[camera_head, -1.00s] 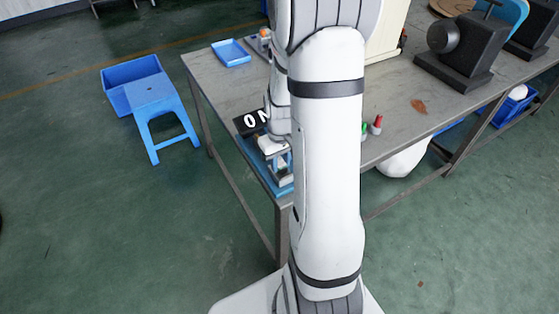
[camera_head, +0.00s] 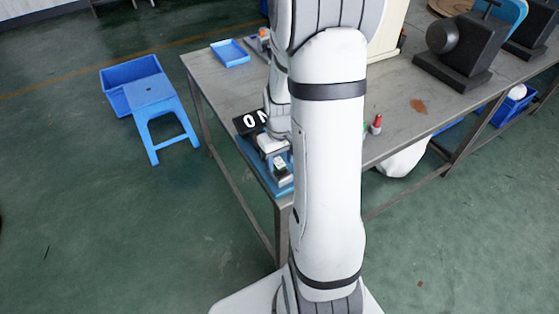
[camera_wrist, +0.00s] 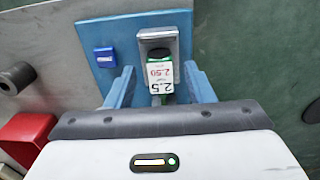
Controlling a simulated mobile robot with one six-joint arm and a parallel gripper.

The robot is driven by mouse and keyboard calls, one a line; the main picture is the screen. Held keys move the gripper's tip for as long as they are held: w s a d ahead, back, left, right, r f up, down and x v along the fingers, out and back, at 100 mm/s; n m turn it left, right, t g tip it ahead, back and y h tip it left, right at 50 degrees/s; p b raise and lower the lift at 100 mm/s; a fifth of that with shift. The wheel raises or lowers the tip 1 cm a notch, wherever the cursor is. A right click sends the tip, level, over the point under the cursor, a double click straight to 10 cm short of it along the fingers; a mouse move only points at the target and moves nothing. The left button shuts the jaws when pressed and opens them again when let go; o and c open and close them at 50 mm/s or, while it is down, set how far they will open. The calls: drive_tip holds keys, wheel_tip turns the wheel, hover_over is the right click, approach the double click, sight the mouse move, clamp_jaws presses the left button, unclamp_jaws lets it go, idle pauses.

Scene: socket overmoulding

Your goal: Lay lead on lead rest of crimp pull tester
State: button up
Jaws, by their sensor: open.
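The lead (camera_wrist: 160,72), with a white tag marked 2.5 and 2.50 and green beside it, lies at the grey holder of the crimp pull tester (camera_wrist: 105,25) in the wrist view. My gripper (camera_wrist: 160,86) is open, with one blue finger on each side of the tag and a gap to each. The lead's lower end is hidden by my gripper body; I cannot tell whether it touches the rest. In the head view, the tester's blue base (camera_head: 262,172) is at the table's near corner, and a small green and white piece (camera_head: 281,167) shows on it under my gripper.
A red-topped piece (camera_head: 376,124) stands right of my arm. A blue tray (camera_head: 230,52) lies at the table's back left. A red bin (camera_wrist: 28,135) shows in the wrist view.

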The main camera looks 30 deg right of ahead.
wheel_tip(320, 180, up, 11)
drive_tip(key=s+a+r+t, duration=0.2)
drive_tip(key=s+a+r, duration=0.5)
drive_tip(key=s+a, duration=0.5)
drive_tip(key=shift+s+a+t, duration=0.15)
drive_tip(key=shift+a+t, duration=0.05)
drive_tip(key=shift+t, duration=0.1)
drive_tip(key=shift+r, duration=0.1)
drive_tip(key=shift+c, duration=0.2)
